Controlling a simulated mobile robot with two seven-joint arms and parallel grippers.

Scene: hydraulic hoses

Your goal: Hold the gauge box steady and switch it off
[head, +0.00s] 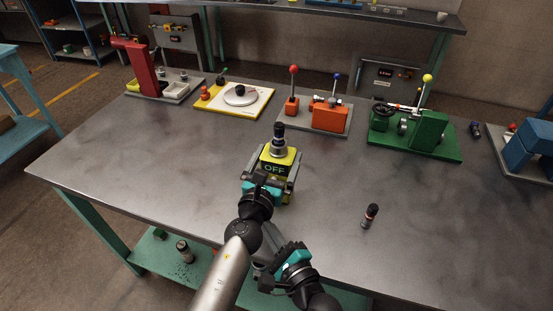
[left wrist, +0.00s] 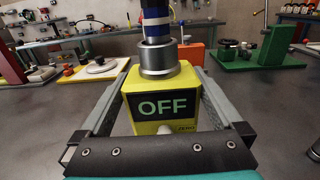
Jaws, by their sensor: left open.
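The gauge box (head: 281,157) is yellow with a dark display reading OFF in green, and stands on the table. A dark, banded cylindrical fitting in a metal collar rises from its top. In the left wrist view the box (left wrist: 193,82) faces me, with a pale button partly hidden at its lower front beside small lettering. My left gripper (head: 270,172) is open, with one finger along each side of the box; finger contact is unclear. My right gripper (head: 290,262), teal and black, is low beside the left arm at the near table edge; its fingers are unclear.
A small dark cylindrical fitting (head: 370,215) stands to the right on the grey table (head: 130,165). Along the back are a red stand (head: 143,68), a yellow-edged board (head: 214,98), an orange fixture (head: 329,118) and a green fixture (head: 428,132). The table's left part is clear.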

